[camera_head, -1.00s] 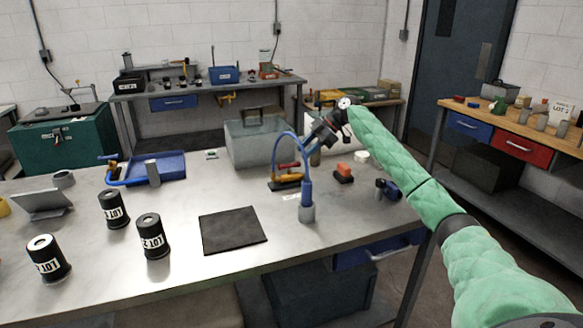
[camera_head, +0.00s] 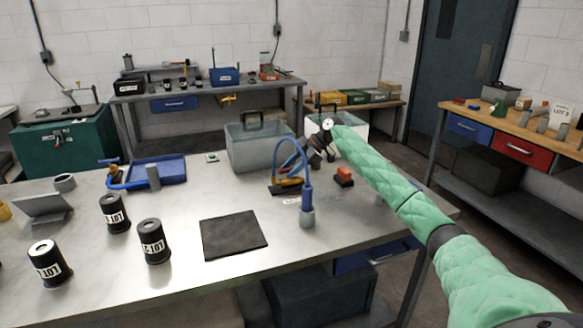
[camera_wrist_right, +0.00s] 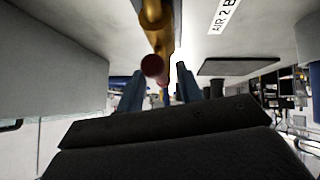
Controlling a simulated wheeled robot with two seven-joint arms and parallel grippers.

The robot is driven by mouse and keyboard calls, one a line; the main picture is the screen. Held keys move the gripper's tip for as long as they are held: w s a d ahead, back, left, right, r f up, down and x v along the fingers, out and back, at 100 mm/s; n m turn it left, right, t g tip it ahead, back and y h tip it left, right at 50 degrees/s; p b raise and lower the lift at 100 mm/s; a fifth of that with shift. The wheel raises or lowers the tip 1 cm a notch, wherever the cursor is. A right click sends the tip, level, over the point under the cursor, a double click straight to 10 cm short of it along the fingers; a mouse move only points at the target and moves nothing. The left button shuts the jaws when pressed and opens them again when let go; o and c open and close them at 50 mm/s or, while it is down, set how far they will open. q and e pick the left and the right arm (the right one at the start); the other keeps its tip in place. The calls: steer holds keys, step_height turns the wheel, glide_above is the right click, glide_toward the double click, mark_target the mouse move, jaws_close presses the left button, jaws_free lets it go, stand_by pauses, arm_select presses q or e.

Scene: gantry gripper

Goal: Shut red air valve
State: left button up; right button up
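The air valve (camera_head: 287,188) is a brass-yellow fitting on a dark base on the steel table, beside a looped blue hose. In the right wrist view its brass body (camera_wrist_right: 157,25) hangs from the top, and a dark red rounded end (camera_wrist_right: 153,66) shows between my fingers. My right gripper (camera_head: 290,162) reaches down to the valve from the right and covers most of its red handle in the head view. Its blue fingers (camera_wrist_right: 160,90) stand apart on either side of the red end. Contact cannot be told. My left gripper is not in view.
A dark mat (camera_head: 233,233) and several black canisters (camera_head: 153,243) lie to the left.

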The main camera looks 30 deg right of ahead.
jaws_close()
